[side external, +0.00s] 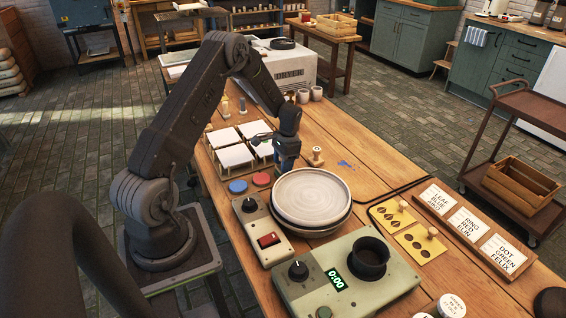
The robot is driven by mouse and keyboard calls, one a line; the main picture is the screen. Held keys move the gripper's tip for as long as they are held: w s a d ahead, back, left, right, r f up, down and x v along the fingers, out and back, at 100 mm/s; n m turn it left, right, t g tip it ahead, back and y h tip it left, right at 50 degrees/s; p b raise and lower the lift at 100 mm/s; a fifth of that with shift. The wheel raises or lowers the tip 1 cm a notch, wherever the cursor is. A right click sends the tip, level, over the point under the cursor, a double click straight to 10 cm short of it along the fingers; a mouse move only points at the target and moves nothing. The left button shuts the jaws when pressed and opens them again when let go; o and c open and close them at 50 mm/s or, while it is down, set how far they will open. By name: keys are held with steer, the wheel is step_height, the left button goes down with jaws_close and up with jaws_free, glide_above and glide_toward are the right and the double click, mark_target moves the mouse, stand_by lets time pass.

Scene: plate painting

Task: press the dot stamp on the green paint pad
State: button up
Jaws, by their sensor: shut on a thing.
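My gripper (287,165) points down behind the plate's far left rim, beside the red pad. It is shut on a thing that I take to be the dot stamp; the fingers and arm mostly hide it. I cannot make out the green paint pad; the spot under my gripper, in line with the blue pad (238,187) and red pad (261,180), is hidden. I cannot tell whether the held stamp touches anything. A round pale plate (311,196) sits on a turntable in front of my gripper.
A small wooden-handled stamp (316,156) stands right of my gripper. White tiles (234,155) on racks lie left. A control box with a red switch (268,239) and a green machine (345,277) stand in front. Yellow stencils (419,243) and a card board (470,227) lie right.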

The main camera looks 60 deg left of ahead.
steer(key=shift+f, duration=0.1)
stand_by(0.3)
steer(key=shift+r, duration=3.55)
